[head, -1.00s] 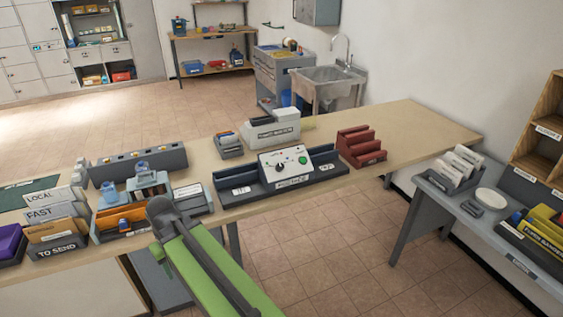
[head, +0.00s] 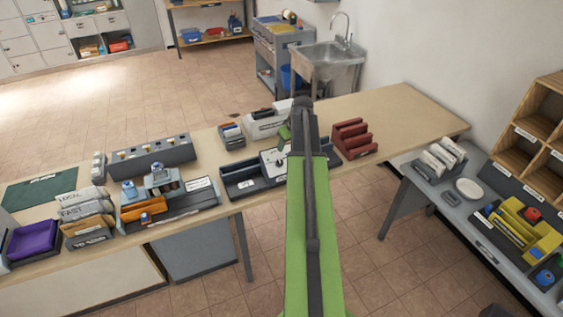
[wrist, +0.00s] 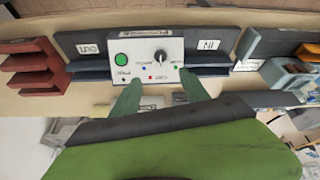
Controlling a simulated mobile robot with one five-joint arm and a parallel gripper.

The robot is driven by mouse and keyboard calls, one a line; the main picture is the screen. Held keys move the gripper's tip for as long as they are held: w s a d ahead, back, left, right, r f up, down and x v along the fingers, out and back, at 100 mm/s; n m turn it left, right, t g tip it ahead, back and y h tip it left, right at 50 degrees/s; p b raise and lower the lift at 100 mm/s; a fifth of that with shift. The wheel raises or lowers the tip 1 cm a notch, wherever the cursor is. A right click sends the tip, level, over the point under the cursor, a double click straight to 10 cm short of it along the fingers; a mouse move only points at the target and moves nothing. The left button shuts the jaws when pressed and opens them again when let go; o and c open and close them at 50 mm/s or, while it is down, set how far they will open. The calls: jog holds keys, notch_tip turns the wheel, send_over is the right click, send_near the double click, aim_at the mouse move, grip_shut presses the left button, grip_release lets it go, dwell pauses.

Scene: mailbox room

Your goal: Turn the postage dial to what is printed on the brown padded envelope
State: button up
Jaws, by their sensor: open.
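The postage dial (wrist: 160,56) is a dark round knob on the white front panel (wrist: 146,72) of a dark grey unit, beside a round green button (wrist: 121,60). Small coloured marks sit around the dial; their labels and the dial's setting are too small to read. In the head view my arm covers most of the panel (head: 268,163). My gripper (wrist: 160,84) is open and empty, its two green fingers apart in front of the panel below the dial. A brown-orange envelope (head: 86,230) stands in the TO SEND holder; I cannot tell whether it is padded, nor read its print.
A dark red stepped rack (head: 354,140) stands right of the unit on the wooden counter (head: 405,108). An orange and grey station (head: 165,200) stands to its left. A side table with white envelopes (head: 438,157) and a wooden shelf is at the right. The counter's far right end is clear.

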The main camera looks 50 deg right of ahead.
aim_at(280, 162)
jog(key=b+x, duration=1.4)
jog(key=x, duration=0.2)
jog(key=shift+f, duration=0.25)
jog(key=shift+r, duration=0.1)
grip_shut()
